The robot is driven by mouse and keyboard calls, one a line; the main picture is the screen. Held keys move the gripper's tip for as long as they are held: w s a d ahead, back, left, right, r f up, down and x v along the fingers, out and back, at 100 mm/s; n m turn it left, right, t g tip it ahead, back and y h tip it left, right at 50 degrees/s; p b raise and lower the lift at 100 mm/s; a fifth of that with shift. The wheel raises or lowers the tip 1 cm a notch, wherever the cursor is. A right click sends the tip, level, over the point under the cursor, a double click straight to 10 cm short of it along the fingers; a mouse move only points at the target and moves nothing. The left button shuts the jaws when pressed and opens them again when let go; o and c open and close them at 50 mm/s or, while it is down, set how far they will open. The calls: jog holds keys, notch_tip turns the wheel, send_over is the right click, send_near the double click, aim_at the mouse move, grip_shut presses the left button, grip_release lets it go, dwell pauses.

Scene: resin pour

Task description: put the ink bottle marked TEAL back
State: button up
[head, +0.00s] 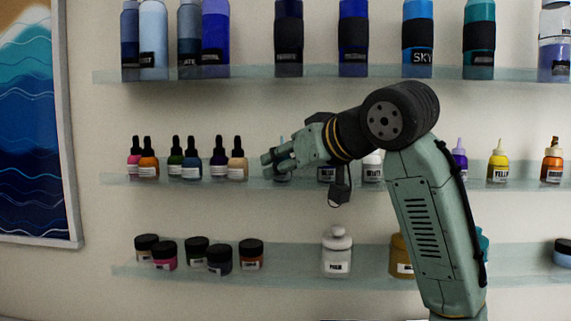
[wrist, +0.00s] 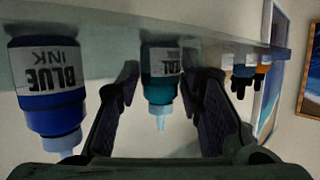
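In the wrist view, which is upside down, a teal ink bottle (wrist: 160,84) with a pale pointed nozzle stands on the middle glass shelf (wrist: 225,42). Its label is only partly readable. My gripper (wrist: 163,80) is open, with one finger on each side of this bottle and a gap on both sides. In the head view my gripper (head: 268,161) is at the middle shelf (head: 230,182), in front of the bottle (head: 283,174), mostly hiding it. A bottle labelled BLUE INK (wrist: 52,92) stands beside it.
Dropper bottles (head: 237,160) stand left of my gripper on the same shelf. A white bottle (head: 373,168), a purple one (head: 459,160) and a yellow one (head: 498,165) stand to the right. Jars (head: 251,254) line the lower shelf; tall bottles (head: 353,35) line the upper one.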

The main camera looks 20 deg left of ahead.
jog(key=b+v, duration=0.3)
jog(key=v, duration=0.9)
jog(key=shift+b, duration=0.35)
